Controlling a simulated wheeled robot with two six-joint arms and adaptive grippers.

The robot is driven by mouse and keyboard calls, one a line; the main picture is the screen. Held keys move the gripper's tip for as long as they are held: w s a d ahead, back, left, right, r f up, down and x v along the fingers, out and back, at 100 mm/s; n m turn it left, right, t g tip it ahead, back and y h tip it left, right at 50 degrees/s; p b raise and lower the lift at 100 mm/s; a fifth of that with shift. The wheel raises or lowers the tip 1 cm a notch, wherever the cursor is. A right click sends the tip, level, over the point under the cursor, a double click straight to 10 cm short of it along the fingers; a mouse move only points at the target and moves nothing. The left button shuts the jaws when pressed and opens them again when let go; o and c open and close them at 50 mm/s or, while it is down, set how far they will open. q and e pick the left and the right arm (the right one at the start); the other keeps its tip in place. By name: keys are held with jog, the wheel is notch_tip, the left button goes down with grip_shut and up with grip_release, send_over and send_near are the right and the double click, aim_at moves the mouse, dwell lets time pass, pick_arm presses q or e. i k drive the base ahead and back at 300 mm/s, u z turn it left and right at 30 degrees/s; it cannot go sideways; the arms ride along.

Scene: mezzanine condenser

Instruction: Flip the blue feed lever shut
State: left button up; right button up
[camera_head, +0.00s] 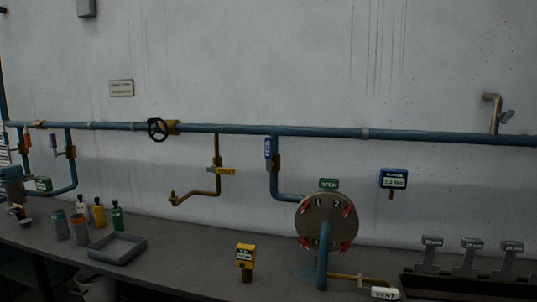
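The blue feed lever (268,148) stands upright at the brass valve (276,162) on a blue pipe drop right of centre. Its handle carries small pale lettering and lies in line with the vertical pipe. Below it the pipe bends right to a round grey flange (327,221) with red clamps around its rim. Neither of my grippers shows in this view, so nothing is seen touching the lever.
A yellow lever (224,171) sits on the brass branch to the left. A black handwheel (157,129) is on the main pipe. The bench holds a grey tray (118,248), bottles (99,213), a yellow gauge (245,258) and a rack (470,285) at right.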

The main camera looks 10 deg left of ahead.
aim_at(267, 140)
jog(key=u, duration=0.25)
jog(key=i, duration=0.85)
jog(key=u, duration=0.2)
